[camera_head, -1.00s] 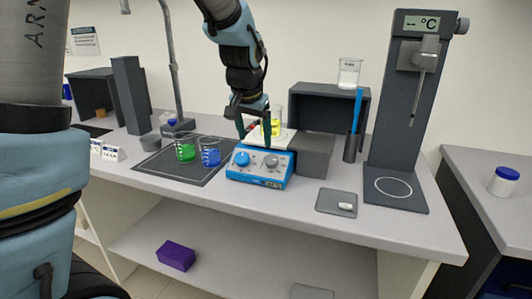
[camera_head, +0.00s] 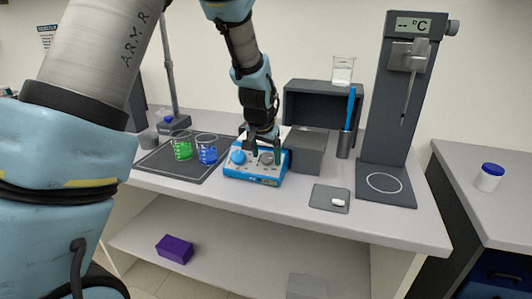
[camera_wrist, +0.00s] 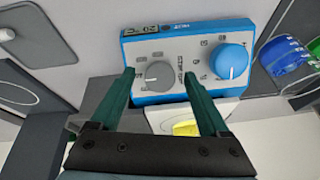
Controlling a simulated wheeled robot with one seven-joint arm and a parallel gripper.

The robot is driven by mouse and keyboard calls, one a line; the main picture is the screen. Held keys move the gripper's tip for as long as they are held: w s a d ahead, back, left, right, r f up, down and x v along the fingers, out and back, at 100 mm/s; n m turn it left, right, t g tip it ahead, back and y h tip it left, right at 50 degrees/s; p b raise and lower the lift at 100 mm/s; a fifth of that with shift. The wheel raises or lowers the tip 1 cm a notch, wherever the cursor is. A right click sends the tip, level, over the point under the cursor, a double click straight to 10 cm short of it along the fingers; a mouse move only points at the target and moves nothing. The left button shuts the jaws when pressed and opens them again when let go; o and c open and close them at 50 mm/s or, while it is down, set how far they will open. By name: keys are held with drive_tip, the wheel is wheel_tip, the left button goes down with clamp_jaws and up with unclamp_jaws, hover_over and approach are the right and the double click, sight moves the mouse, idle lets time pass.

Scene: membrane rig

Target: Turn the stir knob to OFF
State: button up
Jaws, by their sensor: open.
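The blue stirrer hotplate (camera_head: 250,178) stands on the bench, with a blue knob (camera_head: 238,157) and a grey knob (camera_head: 266,158) on its front panel. Both knobs show in the wrist view, the grey one (camera_wrist: 158,76) left of the blue one (camera_wrist: 230,61), each with a white pointer line. The panel print is too small to read, so I cannot tell which is the stir knob. My gripper (camera_wrist: 158,74) is open, its green fingertips on either side of the grey knob. I cannot tell whether they touch it.
Beakers of green (camera_head: 182,148) and blue (camera_head: 207,151) liquid stand on a dark mat left of the hotplate. A grey box (camera_head: 305,155) stands close at its right. A yellow-filled vessel (camera_wrist: 186,128) sits on the hotplate's white top.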

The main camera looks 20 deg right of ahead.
drive_tip(key=shift+f, duration=0.1)
clamp_jaws()
idle(0.7)
